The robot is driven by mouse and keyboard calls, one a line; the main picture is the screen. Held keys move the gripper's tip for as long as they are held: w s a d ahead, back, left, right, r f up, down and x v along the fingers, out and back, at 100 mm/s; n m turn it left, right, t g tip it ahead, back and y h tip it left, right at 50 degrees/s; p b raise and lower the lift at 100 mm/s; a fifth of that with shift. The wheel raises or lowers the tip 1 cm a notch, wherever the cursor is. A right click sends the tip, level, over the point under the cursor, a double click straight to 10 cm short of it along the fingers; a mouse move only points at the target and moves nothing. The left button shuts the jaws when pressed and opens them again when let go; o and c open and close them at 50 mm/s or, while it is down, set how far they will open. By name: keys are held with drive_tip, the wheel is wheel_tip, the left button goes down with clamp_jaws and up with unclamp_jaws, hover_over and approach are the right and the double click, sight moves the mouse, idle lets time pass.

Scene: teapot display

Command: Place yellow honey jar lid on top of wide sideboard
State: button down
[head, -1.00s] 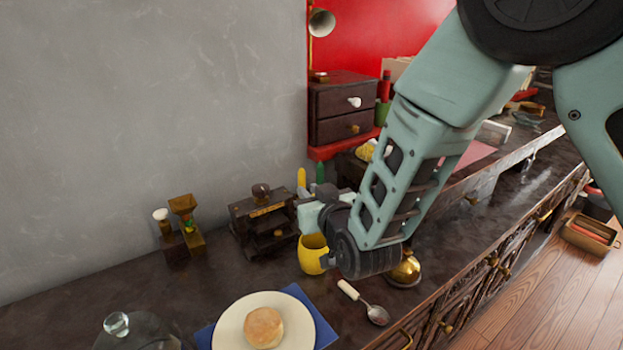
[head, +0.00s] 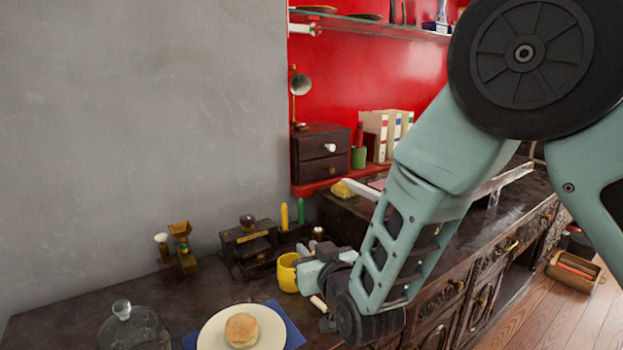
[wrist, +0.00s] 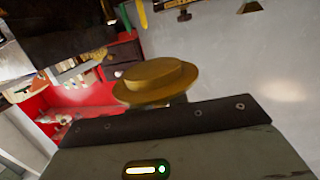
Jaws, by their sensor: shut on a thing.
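The yellow honey jar lid (wrist: 155,80), round with a raised middle and a wide rim, shows in the wrist view at the jaws of my gripper (wrist: 155,102). My gripper is shut on it. The sideboard has a dark, worn wooden top and carved drawer fronts.
A plate with a bun (head: 241,329) on a blue napkin and a glass dome (head: 130,328) stand at the front. A dark wooden organizer (head: 248,245) and small brass-topped items (head: 180,250) stand along the wall. Bare top lies at far left.

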drive_tip(key=d+f+m+h, duration=0.1)
drive_tip(key=d+f+h, duration=0.1)
drive_tip(key=d+f, duration=0.4)
drive_tip(key=s+d+f+m+h, duration=0.1)
drive_tip(key=d+f, duration=0.6)
drive_tip(key=d, duration=0.8)
drive_tip(key=s+d+f+m+t+h, duration=0.1)
drive_tip(key=d+f+m+h, duration=0.1)
drive_tip(key=d+f, duration=0.5)
drive_tip(key=d+h, duration=0.1)
drive_tip(key=d, duration=0.3)
drive_tip(key=shift+d+f+m, duration=0.25)
drive_tip(key=shift+d+m, duration=0.05)
drive_tip(key=shift+d, duration=0.05)
drive_tip(key=shift+r, duration=0.15)
wheel_tip(320, 180, up, 12)
drive_tip(key=p, duration=1.2)
drive_tip(key=shift+w+r, duration=0.15)
drive_tip(key=shift+r, duration=0.1)
drive_tip(key=shift+a, duration=0.1)
